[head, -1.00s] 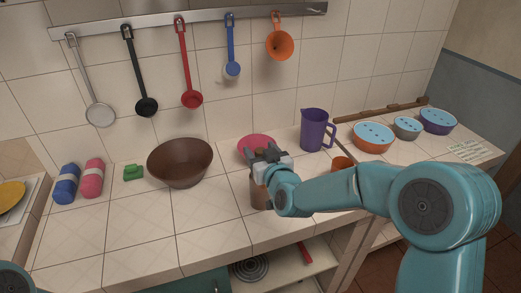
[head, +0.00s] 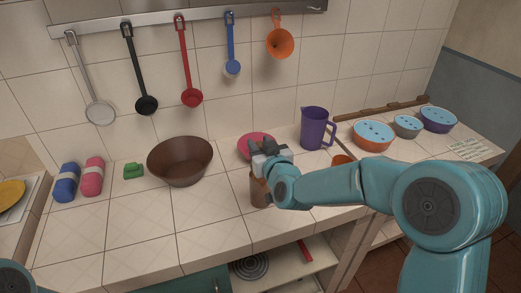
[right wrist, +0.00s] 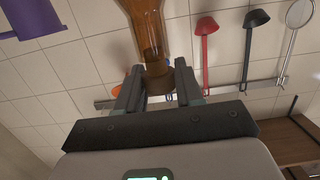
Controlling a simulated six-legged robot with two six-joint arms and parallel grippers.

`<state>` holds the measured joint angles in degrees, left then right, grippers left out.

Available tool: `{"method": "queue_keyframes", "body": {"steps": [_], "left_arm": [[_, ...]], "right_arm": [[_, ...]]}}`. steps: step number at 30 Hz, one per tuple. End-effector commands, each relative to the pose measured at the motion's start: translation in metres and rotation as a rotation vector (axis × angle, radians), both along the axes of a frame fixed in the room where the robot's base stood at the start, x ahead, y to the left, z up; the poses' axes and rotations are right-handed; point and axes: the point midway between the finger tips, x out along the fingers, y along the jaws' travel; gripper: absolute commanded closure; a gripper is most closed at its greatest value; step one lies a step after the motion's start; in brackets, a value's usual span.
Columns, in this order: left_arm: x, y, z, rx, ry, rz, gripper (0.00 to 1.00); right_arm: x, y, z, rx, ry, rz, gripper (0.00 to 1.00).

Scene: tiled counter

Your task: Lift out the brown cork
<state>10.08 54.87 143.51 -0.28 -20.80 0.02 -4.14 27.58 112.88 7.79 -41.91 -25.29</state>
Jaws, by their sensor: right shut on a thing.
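An amber-brown bottle (head: 259,192) stands upright on the counter, partly hidden by my right gripper (head: 262,158). In the right wrist view the picture is upside down: the bottle (right wrist: 147,18) hangs from the top edge with its neck toward the jaws. The brown cork (right wrist: 158,70) is between the fingers of my right gripper, which is shut on it. The cork is in line with the neck; I cannot tell how deep it sits. In the head view the cork is hidden. My left gripper is out of view.
A pink plate (head: 256,141) and a purple jug (head: 315,130) are close behind. An orange thing (head: 342,160) is partly hidden behind my right arm. A brown bowl (head: 180,160) stands to the left. The counter's front left is clear.

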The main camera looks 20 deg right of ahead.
Motion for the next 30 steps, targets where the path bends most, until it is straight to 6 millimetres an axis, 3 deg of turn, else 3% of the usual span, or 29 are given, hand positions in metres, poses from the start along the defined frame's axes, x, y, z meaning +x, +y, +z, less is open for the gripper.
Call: {"method": "queue_keyframes", "body": {"steps": [8,15,21,30], "left_arm": [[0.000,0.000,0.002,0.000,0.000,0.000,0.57],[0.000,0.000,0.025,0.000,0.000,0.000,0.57],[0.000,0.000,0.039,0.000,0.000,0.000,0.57],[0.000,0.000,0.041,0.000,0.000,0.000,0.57]], "right_arm": [[0.000,0.000,0.076,0.002,-0.010,0.000,0.92],[0.000,0.000,0.150,0.002,-0.005,0.000,0.92],[0.000,0.000,0.179,0.001,-0.001,0.001,0.92],[0.000,0.000,0.186,-0.001,-0.001,0.000,0.92]]}}
